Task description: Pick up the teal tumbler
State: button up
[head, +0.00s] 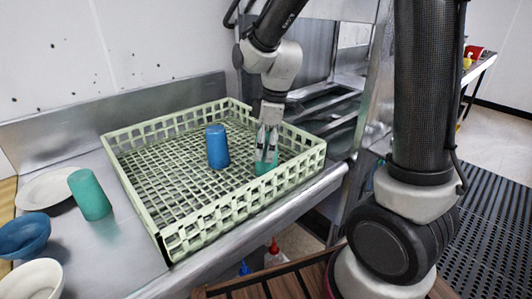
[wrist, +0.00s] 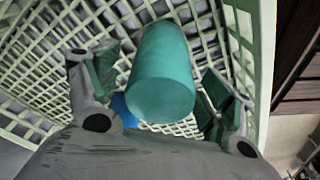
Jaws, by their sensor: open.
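A teal tumbler (head: 265,168) stands in the green rack near its right front side, partly hidden by my gripper (head: 267,143). My gripper points down with its fingers spread on either side of this tumbler. In the wrist view the tumbler (wrist: 162,80) lies between the two open fingers, with a gap visible on each side. A second teal tumbler (head: 89,194) stands on the metal counter left of the rack, slightly tilted in the picture.
A blue tumbler (head: 217,146) stands in the rack (head: 141,215), left of my gripper; part of it shows in the wrist view (wrist: 123,108). A white plate (head: 45,190), a blue bowl (head: 23,236) and a white bowl (head: 33,281) sit at the left. The rack's walls surround the gripper area.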

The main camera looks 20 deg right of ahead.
notch_tip(320, 180, down, 2)
jog(key=shift+w+a+f, duration=0.1)
jog(key=shift+a, duration=0.05)
jog(key=shift+c, duration=0.3)
jog(key=c, duration=1)
jog(key=shift+c, duration=0.2)
